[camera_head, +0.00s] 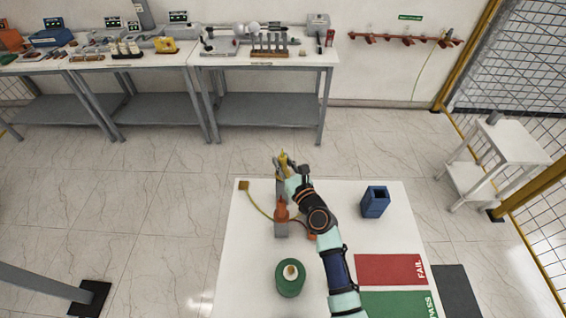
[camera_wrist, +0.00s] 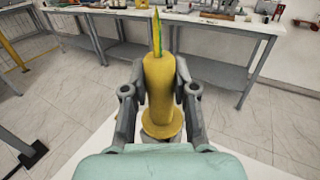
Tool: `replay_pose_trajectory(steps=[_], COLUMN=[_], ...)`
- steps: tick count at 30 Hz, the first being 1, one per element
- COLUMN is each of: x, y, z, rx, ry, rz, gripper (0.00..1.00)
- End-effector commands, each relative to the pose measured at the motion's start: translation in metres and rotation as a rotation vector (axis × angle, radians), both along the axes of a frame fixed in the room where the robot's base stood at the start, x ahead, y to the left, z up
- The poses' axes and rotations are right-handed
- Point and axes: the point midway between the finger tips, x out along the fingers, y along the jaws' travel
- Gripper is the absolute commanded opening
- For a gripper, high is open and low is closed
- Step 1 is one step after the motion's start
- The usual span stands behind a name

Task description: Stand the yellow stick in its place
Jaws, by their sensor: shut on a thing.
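My gripper (camera_head: 286,172) is over the far edge of the white table, shut on the yellow stick (camera_head: 284,158). In the wrist view, the yellow stick (camera_wrist: 160,85) sits between the two grey fingers (camera_wrist: 160,100). It has a thick yellow body, a wide flange near my palm and a thin green-and-yellow tip pointing away. A blue block (camera_head: 375,203) with a square opening on top stands right of my arm. I cannot tell from the frames whether this is the stick's place.
A grey stand with an orange-red part (camera_head: 281,212) is close to my arm's left. A yellow cable runs to a small brown block (camera_head: 244,185). A green round piece (camera_head: 290,283) is nearer. Red FAIL (camera_head: 385,269) and green PASS (camera_head: 395,304) areas lie front right.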

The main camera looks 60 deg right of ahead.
Motion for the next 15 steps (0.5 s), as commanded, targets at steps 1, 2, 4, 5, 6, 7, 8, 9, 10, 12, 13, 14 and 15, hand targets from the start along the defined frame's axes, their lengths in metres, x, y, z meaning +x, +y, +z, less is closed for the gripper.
replay_pose_trajectory(steps=[1, 2, 4, 5, 6, 7, 8, 9, 10, 12, 13, 14, 15], x=[0.0, 0.0, 0.0, 0.0, 0.0, 0.0, 0.0, 0.0, 0.0, 0.0, 0.0, 0.0, 0.0], y=[-0.0001, -0.0001, -0.0001, -0.0001, -0.0001, -0.0001, -0.0001, -0.0001, -0.0001, -0.0001, -0.0001, -0.0001, -0.0001], z=[0.0, -0.0003, -0.0012, -0.0016, -0.0022, -0.0025, -0.0029, -0.0034, -0.0037, -0.0046, -0.0049, -0.0053, -0.0058], rx=[-0.001, -0.001, -0.001, -0.001, -0.001, -0.001, -0.001, -0.001, -0.001, -0.001, -0.001, -0.001, -0.001], ry=[-0.001, -0.001, -0.001, -0.001, -0.001, -0.001, -0.001, -0.001, -0.001, -0.001, -0.001, -0.001, -0.001], rz=[0.0, 0.0, 0.0, 0.0, 0.0, 0.0, 0.0, 0.0, 0.0, 0.0, 0.0, 0.0, 0.0], gripper=[0.0, 0.0, 0.0, 0.0, 0.0, 0.0, 0.0, 0.0, 0.0, 0.0, 0.0, 0.0, 0.0])
